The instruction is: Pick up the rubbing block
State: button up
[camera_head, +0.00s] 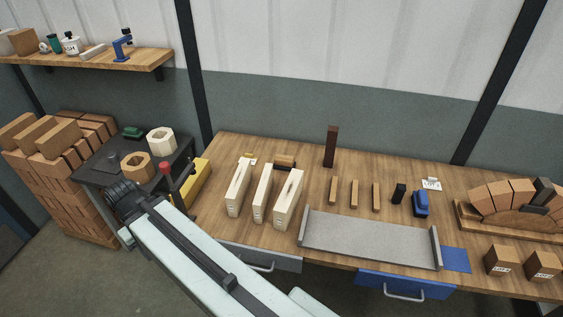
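No label marks the rubbing block, so I cannot tell for sure which piece it is. Candidates on the wooden bench (460,186) are a small upright black block (398,193) and a blue piece with a dark top (420,204) just right of it. They stand right of three thin brown sticks, behind a long grey tray (370,238). A tall dark brown block (331,146) stands farther back. My pale arm reaches from the bottom middle up to a black joint at the left, well away from these pieces. I cannot make out my gripper's fingertips.
Three pale wooden box-like pieces (262,194) stand left of the sticks. A brick arch (515,197) and two labelled cubes (501,261) are at the right. A dark side table (105,158) and brick stack (75,197) stand left. A shelf (150,60) hangs above.

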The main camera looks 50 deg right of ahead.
aim_at(282, 162)
jog(key=i, duration=0.95)
jog(key=u, duration=0.6)
